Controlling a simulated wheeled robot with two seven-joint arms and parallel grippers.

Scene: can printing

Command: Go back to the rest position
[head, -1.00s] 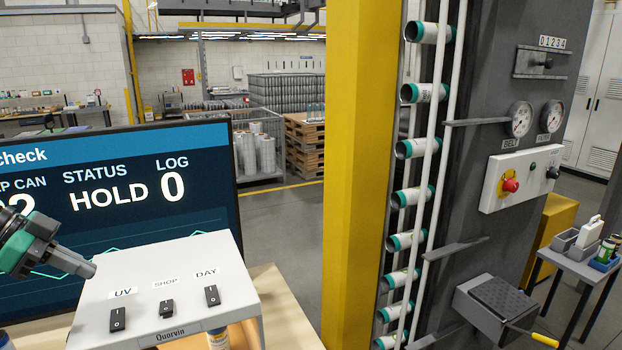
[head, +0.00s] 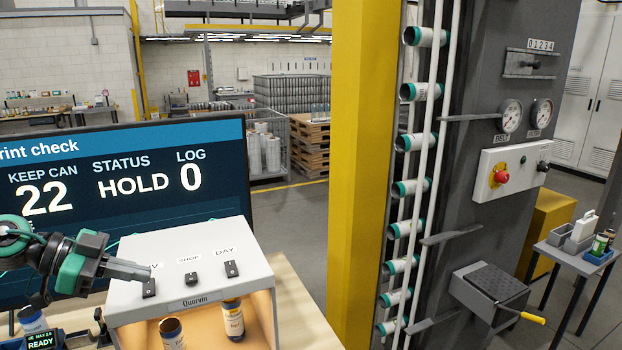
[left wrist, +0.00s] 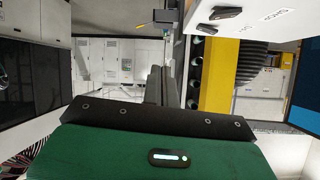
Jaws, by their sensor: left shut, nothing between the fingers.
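My left gripper (head: 146,271) comes in from the left in the head view, a dark wrist with a teal part and grey fingers. Its fingers are shut and empty. The tips overlap the UV label at the left of the white Quorvin box (head: 188,289); I cannot tell whether they touch it. The fingers also show in the left wrist view (left wrist: 156,85), beyond the green gripper body. My right gripper is in neither view.
A monitor (head: 110,190) behind the box reads HOLD, LOG 0 and KEEP CAN 22. Cans (head: 233,320) stand in the lit opening under the box top. A yellow pillar (head: 360,170) and a rack of cans (head: 413,142) stand right of it.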

